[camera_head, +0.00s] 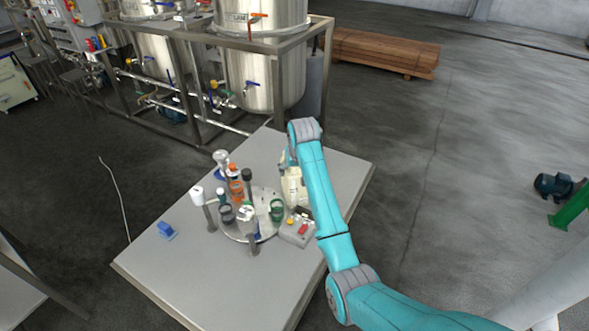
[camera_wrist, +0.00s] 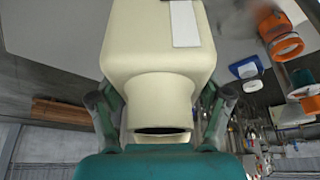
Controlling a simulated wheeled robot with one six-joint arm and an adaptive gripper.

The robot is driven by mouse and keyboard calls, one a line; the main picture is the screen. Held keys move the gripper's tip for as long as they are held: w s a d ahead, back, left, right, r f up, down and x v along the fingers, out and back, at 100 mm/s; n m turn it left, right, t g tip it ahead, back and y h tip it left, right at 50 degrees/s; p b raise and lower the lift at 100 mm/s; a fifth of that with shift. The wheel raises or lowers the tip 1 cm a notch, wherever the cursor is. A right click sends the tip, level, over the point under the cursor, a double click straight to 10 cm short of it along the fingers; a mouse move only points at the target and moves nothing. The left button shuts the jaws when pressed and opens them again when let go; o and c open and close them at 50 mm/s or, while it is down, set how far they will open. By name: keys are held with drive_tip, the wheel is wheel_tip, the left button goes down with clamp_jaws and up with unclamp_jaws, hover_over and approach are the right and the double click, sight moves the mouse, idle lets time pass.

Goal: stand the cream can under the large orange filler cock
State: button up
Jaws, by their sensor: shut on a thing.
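The cream can (camera_wrist: 155,60), with a white label and a narrower neck, fills the middle of the wrist view. My gripper (camera_wrist: 160,112) has a finger on each side of its neck and is shut on it. In the head view the can (camera_head: 292,188) is at the right of the table cluster, partly hidden behind my arm; whether it touches the table I cannot tell. An orange fitting (camera_head: 235,172) stands at the back of the cluster, left of the can. An orange part with a pale ring (camera_wrist: 285,40) shows at the right of the wrist view. I cannot tell which is the large filler cock.
A round plate (camera_head: 262,203) carries several posts and coloured fittings. A grey box (camera_head: 297,229) with red and yellow buttons sits in front of the can. The table's front and back right are clear. Steel tanks (camera_head: 262,75) stand behind.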

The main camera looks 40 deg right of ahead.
drive_tip(key=shift+f, duration=0.1)
drive_tip(key=o, duration=1.5)
drive_tip(key=shift+o, duration=0.5)
